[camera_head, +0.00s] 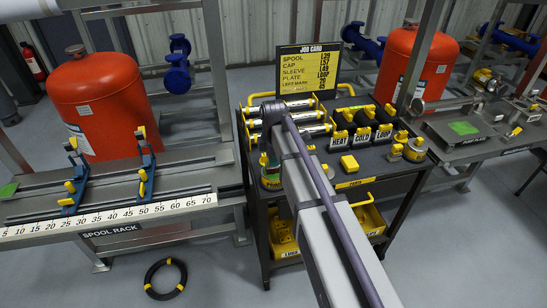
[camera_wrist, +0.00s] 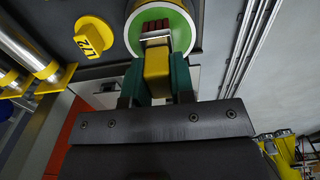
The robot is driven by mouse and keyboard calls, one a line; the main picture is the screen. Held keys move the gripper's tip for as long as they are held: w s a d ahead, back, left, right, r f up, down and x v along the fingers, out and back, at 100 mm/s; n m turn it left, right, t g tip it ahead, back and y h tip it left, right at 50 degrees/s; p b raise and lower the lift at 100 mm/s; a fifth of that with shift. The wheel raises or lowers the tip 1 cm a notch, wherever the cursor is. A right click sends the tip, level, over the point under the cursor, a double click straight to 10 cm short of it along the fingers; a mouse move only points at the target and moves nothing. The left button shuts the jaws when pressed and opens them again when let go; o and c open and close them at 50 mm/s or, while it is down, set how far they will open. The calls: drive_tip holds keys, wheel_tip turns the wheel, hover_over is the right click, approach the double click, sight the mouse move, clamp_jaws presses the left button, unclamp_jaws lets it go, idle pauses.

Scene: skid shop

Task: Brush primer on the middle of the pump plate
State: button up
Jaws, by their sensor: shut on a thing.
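My gripper (camera_wrist: 158,75) has green fingers in the wrist view, shut on the yellow handle of a brush (camera_wrist: 156,64). The brush has a metal ferrule and dark red bristles. The bristle end lies over a round tin (camera_wrist: 188,15) with a green inside and pale rim; I cannot tell whether it touches the contents. In the head view the tin (camera_head: 271,183) stands at the cart's left front, and my arm mostly hides the gripper. A flat grey plate with a green patch (camera_head: 463,128) lies on the right bench; I cannot tell if it is the pump plate.
A spool rack (camera_head: 110,207) stands left. Red tanks (camera_head: 98,100) stand behind. A black ring (camera_head: 165,278) lies on the floor.

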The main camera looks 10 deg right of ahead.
idle(0.4)
wheel_tip(320, 180, up, 7)
drive_tip(key=p, duration=0.7)
drive_tip(key=shift+a, duration=0.1)
idle(0.3)
